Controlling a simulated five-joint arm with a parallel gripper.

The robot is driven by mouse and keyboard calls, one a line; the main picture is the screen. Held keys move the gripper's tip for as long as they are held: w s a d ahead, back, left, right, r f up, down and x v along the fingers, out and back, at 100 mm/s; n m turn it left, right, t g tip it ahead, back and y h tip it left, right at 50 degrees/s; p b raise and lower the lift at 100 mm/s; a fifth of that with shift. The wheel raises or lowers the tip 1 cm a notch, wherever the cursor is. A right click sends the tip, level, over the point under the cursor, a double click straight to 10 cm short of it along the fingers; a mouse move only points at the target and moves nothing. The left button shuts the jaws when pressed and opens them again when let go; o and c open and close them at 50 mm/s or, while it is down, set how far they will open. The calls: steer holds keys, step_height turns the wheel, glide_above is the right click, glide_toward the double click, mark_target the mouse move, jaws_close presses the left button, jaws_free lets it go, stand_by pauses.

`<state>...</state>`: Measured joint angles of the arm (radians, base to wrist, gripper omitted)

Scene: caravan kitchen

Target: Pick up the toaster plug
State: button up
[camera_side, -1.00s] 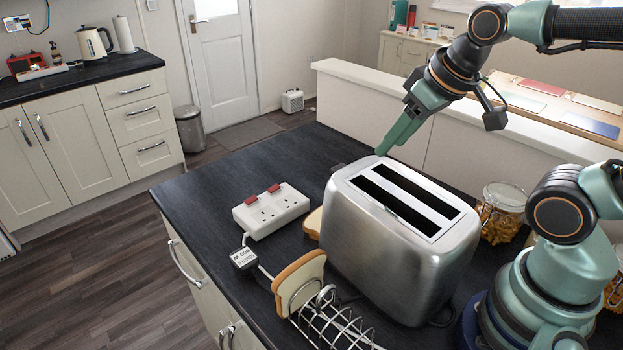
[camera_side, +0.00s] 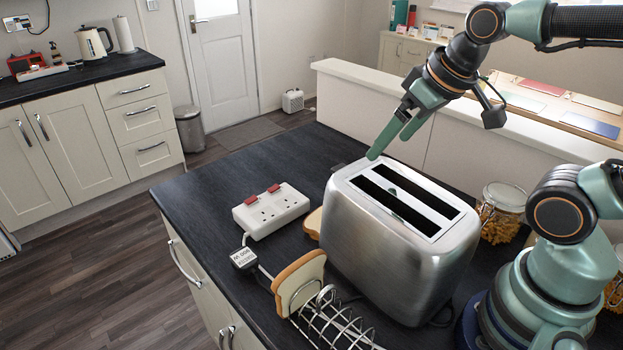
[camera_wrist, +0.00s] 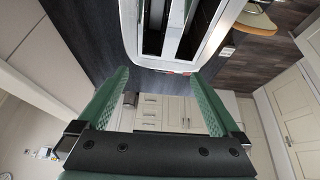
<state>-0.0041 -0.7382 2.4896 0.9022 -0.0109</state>
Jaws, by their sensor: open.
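The steel toaster (camera_side: 400,258) stands upright on the dark counter, two long slots in its white top. My gripper (camera_side: 388,147) is open and empty above the toaster's far left edge, its fingers pointing down and left. In the wrist view my gripper (camera_wrist: 159,75) has its green fingers apart, with the toaster (camera_wrist: 214,42) beyond the tips. A small dark piece (camera_side: 338,167) shows at the toaster's far left corner; I cannot tell whether it is the plug or part of the toaster.
A wire toast rack (camera_side: 335,322) with bread (camera_side: 299,281) is in front. A pasta jar (camera_side: 501,212) stands at right. The counter's far left is clear.

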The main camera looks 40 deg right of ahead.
steer(key=w+a+n, duration=0.1)
steer(key=w+a+n+g, duration=0.1)
steer(key=w+a+n, duration=0.1)
steer(key=w+a+r+n, duration=0.1)
steer(key=w, duration=0.1)
steer(key=shift+w+a+n+g, duration=0.15)
steer(key=shift+n+g, duration=0.15)
steer(key=w+a+f+n+g, duration=0.1)
steer(key=w+a+f+n, duration=0.1)
steer(key=w+a+n, duration=0.25)
steer(key=n+g, duration=0.3)
steer(key=n, duration=0.6)
glide_above(245, 257)
step_height(245, 257, down, 10)
steer(key=f, duration=0.1)
step_height(245, 257, down, 11)
steer(key=c, duration=1.4)
steer(key=shift+c, duration=0.2)
steer(key=shift+r, duration=0.15)
